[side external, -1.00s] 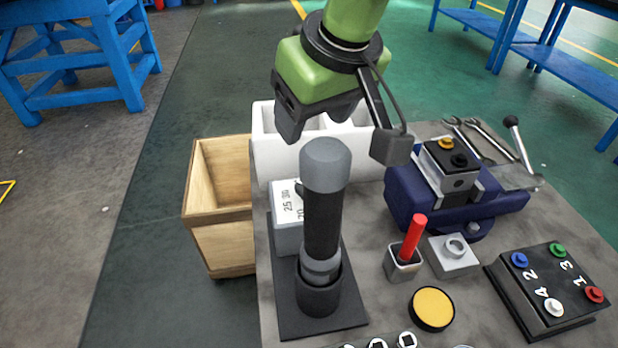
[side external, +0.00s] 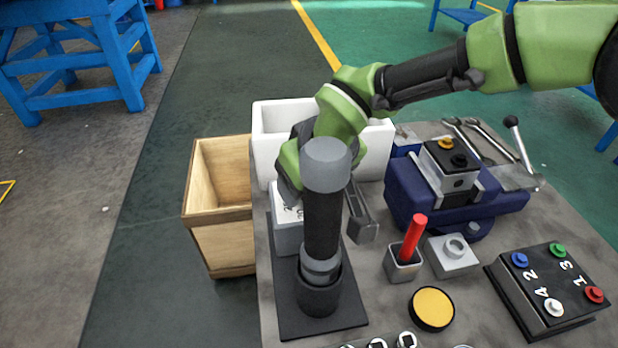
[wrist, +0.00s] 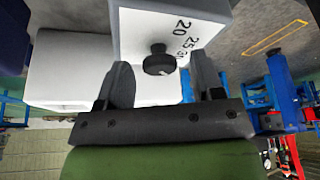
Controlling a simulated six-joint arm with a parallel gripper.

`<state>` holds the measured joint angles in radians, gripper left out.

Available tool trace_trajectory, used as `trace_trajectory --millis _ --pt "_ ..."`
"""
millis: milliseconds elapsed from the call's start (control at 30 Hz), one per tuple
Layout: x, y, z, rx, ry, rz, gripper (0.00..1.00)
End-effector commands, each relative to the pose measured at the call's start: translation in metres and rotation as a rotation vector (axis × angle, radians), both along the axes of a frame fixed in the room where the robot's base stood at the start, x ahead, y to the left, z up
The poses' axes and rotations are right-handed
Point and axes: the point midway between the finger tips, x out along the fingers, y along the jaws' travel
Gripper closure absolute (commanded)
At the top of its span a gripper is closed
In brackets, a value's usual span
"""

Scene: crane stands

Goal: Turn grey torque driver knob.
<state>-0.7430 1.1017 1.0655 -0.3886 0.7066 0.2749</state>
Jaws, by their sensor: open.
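The torque driver (side external: 323,215) stands upright in a black holder, with a grey cap on a dark shaft. Behind it is a white-and-grey box (side external: 287,235) with printed numbers, partly hidden by the driver and my arm. In the wrist view the box's white face (wrist: 140,35) carries a dark round knob (wrist: 159,63) beside the numbers 20 and 25. My gripper (wrist: 163,78) is open, with one finger on either side of the knob in that view and nothing held. Contact with the knob cannot be told. In the side view the driver hides part of my gripper.
A white bin (side external: 278,120) stands behind the box, and a wooden crate (side external: 222,245) is to its left. A blue vise (side external: 410,200), a red-handled tool (side external: 411,240) and a button panel (side external: 548,290) are to the right. The driver stands close in front of my gripper.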

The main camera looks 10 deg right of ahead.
Motion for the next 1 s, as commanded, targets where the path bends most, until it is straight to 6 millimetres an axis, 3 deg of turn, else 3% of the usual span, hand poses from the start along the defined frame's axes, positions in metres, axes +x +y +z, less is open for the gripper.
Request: trace_trajectory --millis 167,300,400,567,1000 --pt "0.0001 0.0 0.0003 0.0 0.0 0.0 0.39" --pt "0.0001 -0.0001 0.0004 0.0 0.0 0.0 0.71" --pt "0.0002 0.0 0.0005 0.0 0.0 0.0 0.88" --pt "0.0003 -0.0004 0.0006 0.0 0.001 0.018 0.88" --pt "0.0018 -0.0024 0.0006 0.001 0.002 0.319 0.88"
